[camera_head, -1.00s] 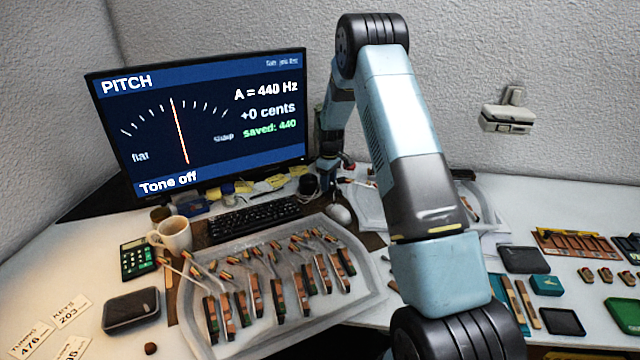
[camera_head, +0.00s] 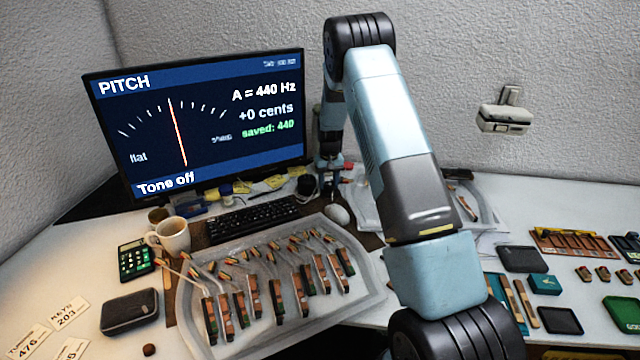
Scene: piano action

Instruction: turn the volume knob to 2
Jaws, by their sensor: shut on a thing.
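My gripper (camera_head: 328,184) points down at the back of the desk, just right of the monitor's lower right corner. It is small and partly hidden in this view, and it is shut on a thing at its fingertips. That thing is most likely the volume knob; its pointer and scale cannot be read. A small dark round object (camera_head: 307,186) stands just left of the fingers. The monitor (camera_head: 200,120) shows PITCH, A = 440 Hz, +0 cents, saved: 440 and "Tone off".
A keyboard (camera_head: 253,218) and a mouse (camera_head: 338,214) lie in front of the gripper. A clear tray (camera_head: 365,290) of piano action parts fills the front. A mug (camera_head: 172,236) and a calculator (camera_head: 136,259) stand left. A second tray (camera_head: 487,205) lies behind my arm.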

